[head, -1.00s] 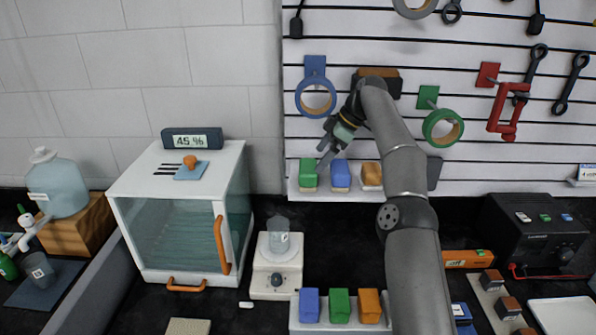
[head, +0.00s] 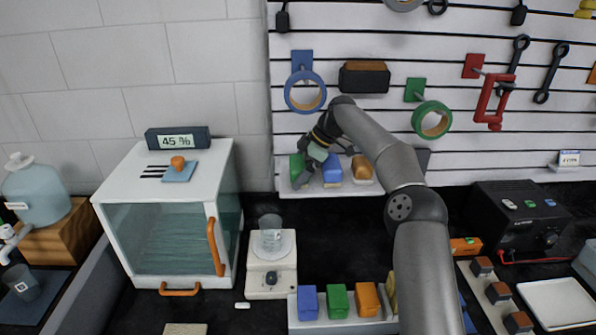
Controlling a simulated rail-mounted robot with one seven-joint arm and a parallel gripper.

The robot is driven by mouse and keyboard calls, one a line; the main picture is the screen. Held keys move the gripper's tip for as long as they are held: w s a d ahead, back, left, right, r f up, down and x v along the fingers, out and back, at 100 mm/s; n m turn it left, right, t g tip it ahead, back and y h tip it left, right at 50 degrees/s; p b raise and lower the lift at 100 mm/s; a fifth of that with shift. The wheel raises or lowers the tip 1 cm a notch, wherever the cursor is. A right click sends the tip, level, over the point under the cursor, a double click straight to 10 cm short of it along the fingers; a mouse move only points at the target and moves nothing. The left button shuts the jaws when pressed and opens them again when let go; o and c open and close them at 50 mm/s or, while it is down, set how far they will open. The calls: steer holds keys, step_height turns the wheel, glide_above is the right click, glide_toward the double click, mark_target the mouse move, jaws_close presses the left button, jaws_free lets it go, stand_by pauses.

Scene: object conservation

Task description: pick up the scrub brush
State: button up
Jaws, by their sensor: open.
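No object is plainly marked as the scrub brush. On a white wall ledge (head: 345,189) stand a green block (head: 296,166), a blue block (head: 331,168) and an orange block (head: 362,168); pale undersides show, perhaps bristles. My gripper (head: 316,172) is open at the ledge, in front of the green and blue blocks, and partly hides the green one. I cannot tell whether it touches either. A brown and black block (head: 364,77) sits higher on the wall and could also be a brush.
A front rack (head: 325,326) holds blue, green, orange and yellow blocks, the last partly behind my arm. A scale with a beaker (head: 270,234) and a glass-fronted cabinet (head: 160,238) stand left. Tape rolls (head: 305,92) and a red clamp (head: 490,105) hang above.

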steer(key=c, duration=0.8)
steer(key=shift+o, duration=0.2)
steer(key=shift+r, duration=0.15)
steer(key=shift+r, duration=0.6)
steer(key=shift+s+d+f+b, duration=0.15)
steer(key=shift+s+b, duration=0.4)
steer(key=shift+b, duration=0.45)
steer(key=s+d+b, duration=0.2)
steer(key=s+b, duration=0.6)
steer(key=s, duration=0.8)
steer(key=shift+s+b, duration=0.35)
steer(key=shift+s, duration=0.05)
